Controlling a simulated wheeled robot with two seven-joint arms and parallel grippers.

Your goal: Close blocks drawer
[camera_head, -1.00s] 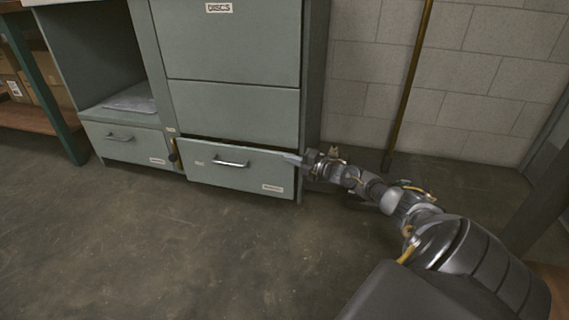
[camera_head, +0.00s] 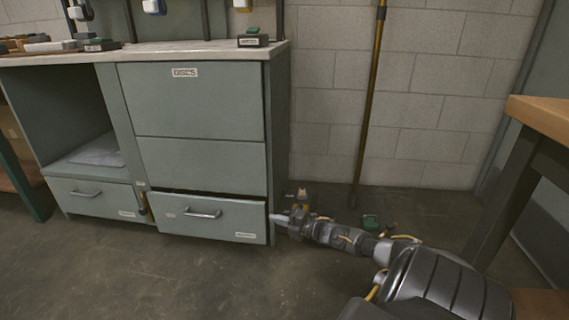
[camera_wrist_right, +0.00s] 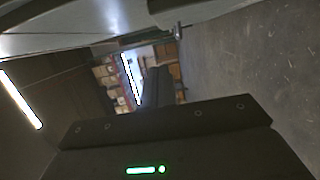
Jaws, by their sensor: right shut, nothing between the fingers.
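The lower drawer (camera_head: 212,217) of the grey-green cabinet has a metal bar handle (camera_head: 202,213) and a small white label (camera_head: 245,235) too small to read. A dark gap shows along its top edge, so it stands slightly open. My right gripper (camera_head: 277,218) is shut and empty, its tips at the right end of the drawer front; I cannot tell whether they touch it. In the right wrist view, a pale panel fills the top, with a small metal piece (camera_wrist_right: 177,30) that may be the handle. My left gripper is not in view.
A drawer marked DISCS (camera_head: 195,100) is above. Another low drawer (camera_head: 95,196) is at the left, looking shut. A wooden-topped table (camera_head: 545,115) stands at the right, and a brown pole (camera_head: 368,110) leans at the wall. Small items lie on the floor behind my right arm. The front floor is clear.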

